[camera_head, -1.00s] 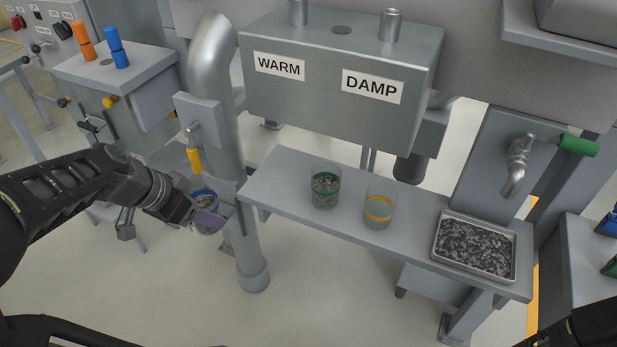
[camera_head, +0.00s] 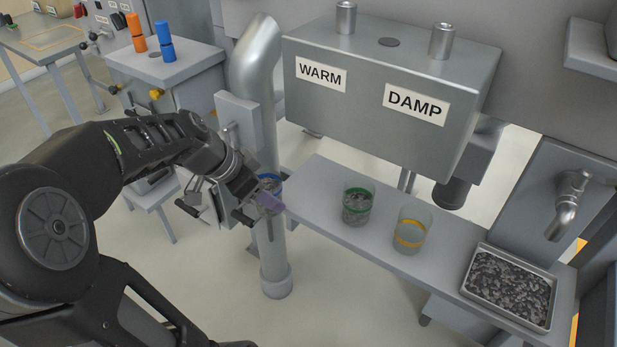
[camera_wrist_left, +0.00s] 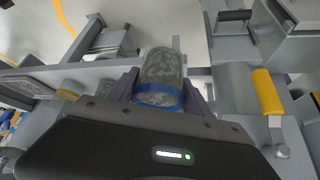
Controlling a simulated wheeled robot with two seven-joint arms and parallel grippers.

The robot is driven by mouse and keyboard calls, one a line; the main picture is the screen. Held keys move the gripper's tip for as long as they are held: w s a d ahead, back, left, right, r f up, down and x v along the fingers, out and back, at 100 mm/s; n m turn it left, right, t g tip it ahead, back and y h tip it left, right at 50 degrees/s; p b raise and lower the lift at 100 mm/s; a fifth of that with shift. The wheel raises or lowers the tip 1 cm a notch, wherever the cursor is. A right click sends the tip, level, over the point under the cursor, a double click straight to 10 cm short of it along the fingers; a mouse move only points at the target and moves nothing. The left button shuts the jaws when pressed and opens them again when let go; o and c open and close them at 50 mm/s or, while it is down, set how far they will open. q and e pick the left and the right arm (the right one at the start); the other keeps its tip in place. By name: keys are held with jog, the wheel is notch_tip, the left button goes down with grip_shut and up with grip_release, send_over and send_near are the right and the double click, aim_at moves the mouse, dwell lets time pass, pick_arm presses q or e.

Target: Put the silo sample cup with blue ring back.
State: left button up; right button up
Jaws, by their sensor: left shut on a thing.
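The sample cup with the blue ring (camera_head: 268,184) is a clear cup with grey grains in it. My left gripper (camera_head: 268,197) is shut on it, in front of the vertical pipe and near the left end of the grey shelf (camera_head: 330,190). In the left wrist view the cup (camera_wrist_left: 162,68) sits between the purple-grey fingers (camera_wrist_left: 160,92), its blue band close to the palm. The gripper hides part of the cup in the head view. My right gripper is not in view.
A green-ringed cup with grains (camera_head: 357,206) and a yellow-ringed cup (camera_head: 412,230) stand on the shelf. A tray of dark grains (camera_head: 508,287) is at its right end. The steel box with WARM and DAMP labels (camera_head: 385,85) is behind. A yellow-handled valve (camera_wrist_left: 267,92) is beside the cup.

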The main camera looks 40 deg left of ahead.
pick_arm(q)
jog(key=w, duration=0.2)
jog(key=w+d, duration=0.1)
jog(key=w, duration=0.1)
jog(key=w+d, duration=0.1)
jog(key=w, duration=0.1)
jog(key=shift+w+d+p, duration=0.15)
jog(key=shift+w+p, duration=0.1)
jog(key=shift+p, duration=0.05)
jog(key=shift+w+d, duration=0.15)
jog(key=shift+w, duration=0.1)
jog(key=shift+w+d+p, duration=0.15)
jog(key=shift+w+d, duration=0.05)
jog(key=shift+w, duration=0.4)
jog(key=shift+w+d+p, duration=0.15)
jog(key=shift+w+d, duration=0.05)
jog(key=shift+w, duration=0.35)
jog(key=shift+x, duration=0.8)
jog(key=shift+f, duration=0.1)
jog(key=o, duration=1.2)
jog(key=shift+f+b, duration=0.15)
jog(key=shift+b, duration=0.15)
jog(key=shift+c, duration=0.2)
jog(key=o, duration=0.5)
